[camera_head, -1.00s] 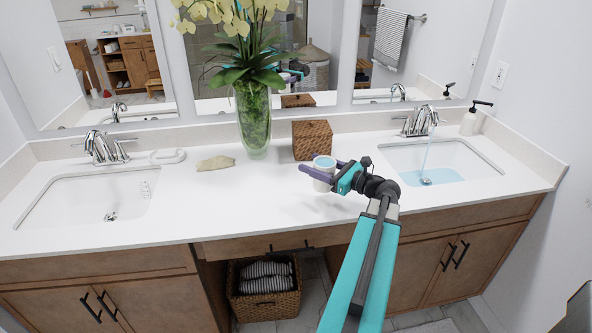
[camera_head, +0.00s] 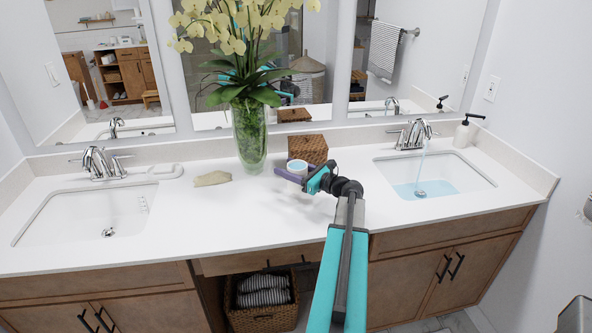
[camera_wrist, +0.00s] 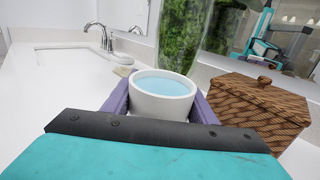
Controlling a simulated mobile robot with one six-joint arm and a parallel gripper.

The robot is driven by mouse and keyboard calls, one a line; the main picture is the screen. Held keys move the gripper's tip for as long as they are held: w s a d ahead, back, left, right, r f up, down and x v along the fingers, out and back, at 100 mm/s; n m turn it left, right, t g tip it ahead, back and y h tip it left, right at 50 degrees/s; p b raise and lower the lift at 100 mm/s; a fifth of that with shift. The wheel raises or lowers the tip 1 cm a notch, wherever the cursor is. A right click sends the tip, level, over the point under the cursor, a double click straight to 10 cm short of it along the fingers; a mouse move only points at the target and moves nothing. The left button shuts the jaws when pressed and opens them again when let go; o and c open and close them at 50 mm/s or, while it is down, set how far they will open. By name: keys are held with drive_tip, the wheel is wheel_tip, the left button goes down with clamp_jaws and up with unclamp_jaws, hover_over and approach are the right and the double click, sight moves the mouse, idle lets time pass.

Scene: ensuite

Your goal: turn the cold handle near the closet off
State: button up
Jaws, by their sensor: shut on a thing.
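My gripper (camera_head: 291,176) is over the counter between the two sinks. It is shut on a white cup (camera_wrist: 161,98) filled with pale blue water, one purple finger on each side. The cup (camera_head: 297,167) also shows in the head view. The right faucet (camera_head: 418,133) has its chrome handles beside the spout, and water runs from it into the right sink (camera_head: 470,180), where blue water has pooled. The left faucet (camera_head: 98,164) stands at the left sink with no water running. No closet shows clearly, and which handle is the cold one cannot be told.
A glass vase (camera_head: 249,140) with yellow orchids and a woven box (camera_head: 308,149) stand behind my gripper. A beige soap bar (camera_head: 212,179) lies to the left. A soap dispenser (camera_head: 463,133) stands by the right faucet. The front middle counter (camera_head: 230,220) is clear.

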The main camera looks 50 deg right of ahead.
drive_tip(key=w, duration=0.3)
drive_tip(key=shift+w+d+f+p, duration=0.1)
drive_tip(key=shift+w+d+p, duration=0.3)
drive_tip(key=shift+f, duration=0.1)
drive_tip(key=shift+f+p, duration=0.65)
drive_tip(key=shift+f, duration=1)
drive_tip(key=shift+f, duration=0.15)
drive_tip(key=o, duration=1.3)
drive_tip(key=shift+c, duration=0.2)
drive_tip(key=s+b, duration=0.1)
drive_tip(key=s, duration=0.3)
drive_tip(key=s+b, duration=0.1)
drive_tip(key=s, duration=0.3)
drive_tip(key=s+d+b, duration=0.1)
drive_tip(key=s, duration=0.3)
